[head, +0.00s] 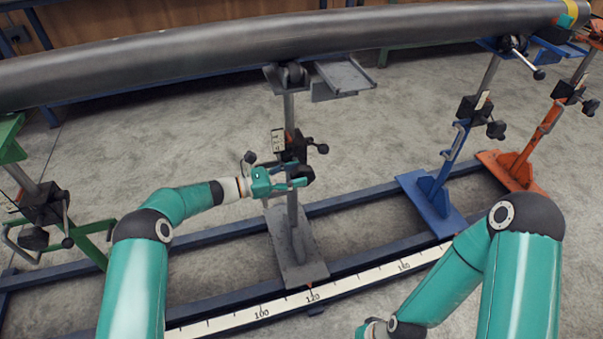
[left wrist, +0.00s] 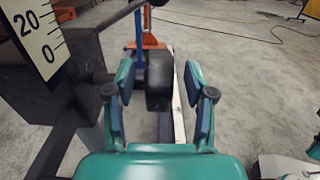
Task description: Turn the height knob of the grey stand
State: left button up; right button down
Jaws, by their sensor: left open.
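The grey stand (head: 290,245) stands in the middle of the head view, its base plate on the blue rails and its post under the pipe. A black clamp block with a scale plate (head: 278,140) sits on the post; the plate also shows at the upper left of the left wrist view (left wrist: 33,35). The black knob (left wrist: 158,80) shows between the two fingers of my open left gripper (left wrist: 159,88), with gaps on both sides. In the head view my left gripper (head: 298,179) is at the post, just below the block, partly hiding the knob.
A long dark pipe (head: 200,52) runs across the top. A blue stand (head: 432,205) and an orange stand (head: 515,170) stand to the right, a green one (head: 95,245) to the left. A white ruler (head: 235,318) lies along the front rail.

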aim_at(307, 172)
pick_arm(q)
jog(key=shift+x, duration=1.2)
jog(key=c, duration=1)
jog(key=shift+a, duration=0.3)
grip_shut()
jog(key=shift+d, duration=0.15)
jog(key=shift+d+r+y+p, duration=0.2)
jog(key=shift+y+p, duration=0.2)
jog(key=shift+y, duration=0.2)
jog(key=shift+w+d+r+g+y+p, duration=0.1)
jog(key=shift+d+g+y+p, duration=0.1)
jog(key=shift+g+y+p, duration=0.5)
jog(key=y+p, duration=0.3)
jog(key=shift+d+p, duration=0.2)
jog(key=shift+p, duration=0.15)
jog(key=shift+w+d+f+g+y+p, duration=0.1)
jog(key=shift+f+g+y+p, duration=0.3)
jog(key=shift+y+p, duration=0.25)
